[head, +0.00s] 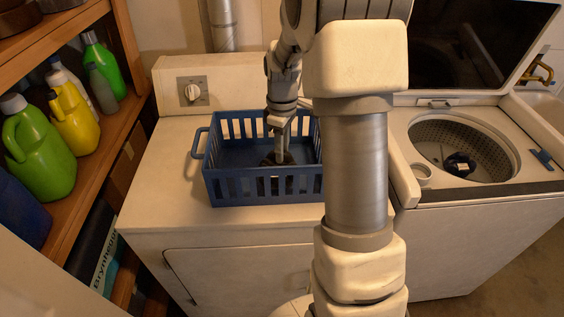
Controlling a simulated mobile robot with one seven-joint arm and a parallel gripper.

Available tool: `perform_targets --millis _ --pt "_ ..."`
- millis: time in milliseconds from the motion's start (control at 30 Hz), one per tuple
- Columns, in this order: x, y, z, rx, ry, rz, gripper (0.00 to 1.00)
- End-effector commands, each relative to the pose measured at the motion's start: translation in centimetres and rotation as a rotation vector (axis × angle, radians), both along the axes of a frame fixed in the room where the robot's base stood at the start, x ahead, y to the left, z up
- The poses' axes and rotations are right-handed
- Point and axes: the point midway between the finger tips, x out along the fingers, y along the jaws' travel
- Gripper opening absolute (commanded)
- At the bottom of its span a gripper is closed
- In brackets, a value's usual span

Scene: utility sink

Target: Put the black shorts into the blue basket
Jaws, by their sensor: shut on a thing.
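The blue basket (240,201) stands on top of the white dryer, with slatted walls and a handle at its left. My gripper (283,157) points down inside the basket, toward its right part. It is shut on a dark cloth, the black shorts (272,161), low in the basket. The front wall's slats partly hide the shorts, and I cannot tell whether they touch the basket floor.
The dryer top (165,190) is clear left of the basket. A wooden shelf (118,130) with several bottles stands at left.

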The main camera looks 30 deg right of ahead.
Motion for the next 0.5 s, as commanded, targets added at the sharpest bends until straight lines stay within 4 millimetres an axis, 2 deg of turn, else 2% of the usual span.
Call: perform_targets --millis 300,500 --pt "-0.1 0.0 -4.2 0.001 0.002 0.0 0.0" --pt "0.0 0.0 -4.5 0.0 0.0 0.0 0.0"
